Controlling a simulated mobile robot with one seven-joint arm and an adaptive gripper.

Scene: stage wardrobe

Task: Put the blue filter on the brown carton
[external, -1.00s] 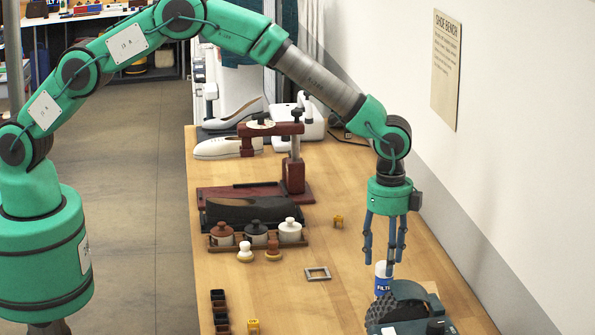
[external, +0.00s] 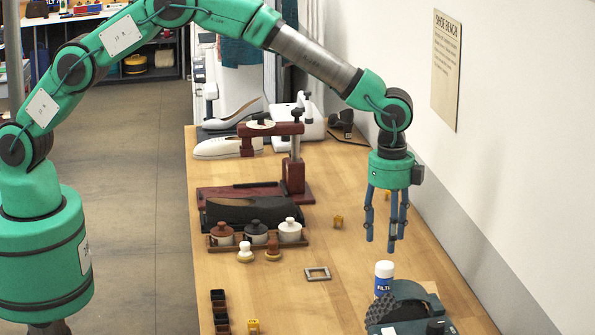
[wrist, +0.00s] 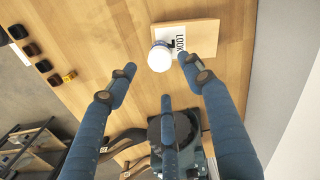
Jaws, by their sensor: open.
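The blue filter (external: 383,280) is an upright cylinder with a white top and a blue label; the machine in front hides its foot in the external view. Its round white top shows in the wrist view (wrist: 160,59). The brown carton (wrist: 205,30) lies right beside or under it there, with a white label reading LOOK. The filter overlaps the carton's near left corner; I cannot tell whether it rests on it. My gripper (external: 388,242) is above the filter, fingers pointing down, spread and empty, with a gap to its top. The fingers also show in the wrist view (wrist: 160,77).
A dark grinding machine (external: 405,303) stands close in front of the filter. The wall runs along the right. Bench around the frame is clear.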

